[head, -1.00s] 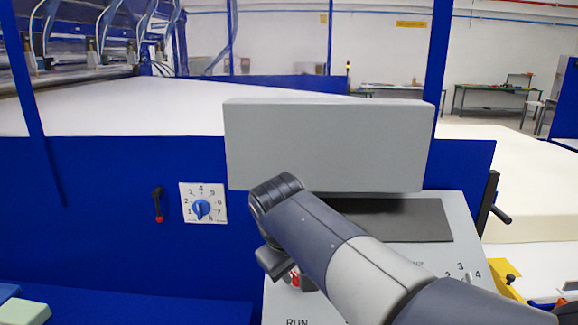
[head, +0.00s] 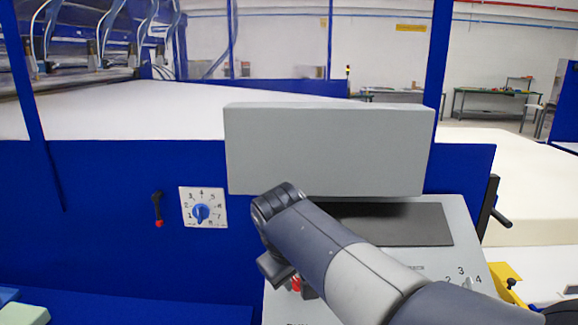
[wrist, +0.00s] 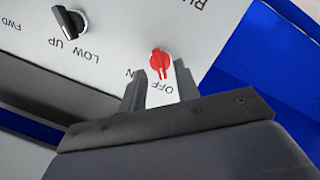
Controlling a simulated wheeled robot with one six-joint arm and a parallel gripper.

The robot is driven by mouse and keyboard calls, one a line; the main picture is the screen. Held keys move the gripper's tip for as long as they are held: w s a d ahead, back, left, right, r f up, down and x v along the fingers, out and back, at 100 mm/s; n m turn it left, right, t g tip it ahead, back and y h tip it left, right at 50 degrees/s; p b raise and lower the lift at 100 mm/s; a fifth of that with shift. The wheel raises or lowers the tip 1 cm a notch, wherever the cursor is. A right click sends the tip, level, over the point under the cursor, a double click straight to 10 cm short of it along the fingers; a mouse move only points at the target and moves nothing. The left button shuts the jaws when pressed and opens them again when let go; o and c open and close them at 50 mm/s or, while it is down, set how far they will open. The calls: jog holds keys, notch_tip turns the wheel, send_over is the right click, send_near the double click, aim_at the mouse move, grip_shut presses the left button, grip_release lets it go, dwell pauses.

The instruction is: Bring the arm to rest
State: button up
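My arm (head: 345,265) reaches in from the lower right over the sloped grey control panel (head: 462,220). My gripper (wrist: 160,82) points at the panel, with its two dark fingers apart and bare panel showing between them. A red knob (wrist: 160,62) sits just beyond the fingertips, with the OFF label below it. The fingers appear clear of the knob, but the exact distance cannot be told. In the head view only a bit of the red knob (head: 296,283) shows beside my gripper. A black knob (wrist: 70,20) with LOW and UP labels is at upper left in the wrist view.
A grey box (head: 328,150) stands above the panel, close behind my wrist. A black handle (head: 492,205) sticks out at the panel's right. White foam (head: 150,110) lies behind.

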jog(key=v, duration=0.9)
jog(key=x, duration=1.1)
jog(key=shift+f, duration=0.15)
jog(key=m+b, duration=0.2)
jog(key=m, duration=0.3)
jog(key=shift+d+y, duration=0.15)
jog(key=shift+y, duration=0.25)
jog(key=m+b, duration=0.1)
jog(key=m, duration=0.2)
jog(key=shift+y, duration=0.3)
jog(key=shift+r+m+b, duration=0.2)
jog(key=shift+m+b, duration=0.2)
jog(key=v, duration=1.1)
jog(key=shift+g, duration=0.4)
jog(key=shift+s+d+f+p, duration=0.55)
jog(key=shift+s+d+f, duration=0.2)
jog(key=shift+f, duration=0.1)
jog(key=shift+s+d+f+p, duration=0.5)
jog(key=shift+s+d+f, duration=0.2)
jog(key=shift+f, duration=0.15)
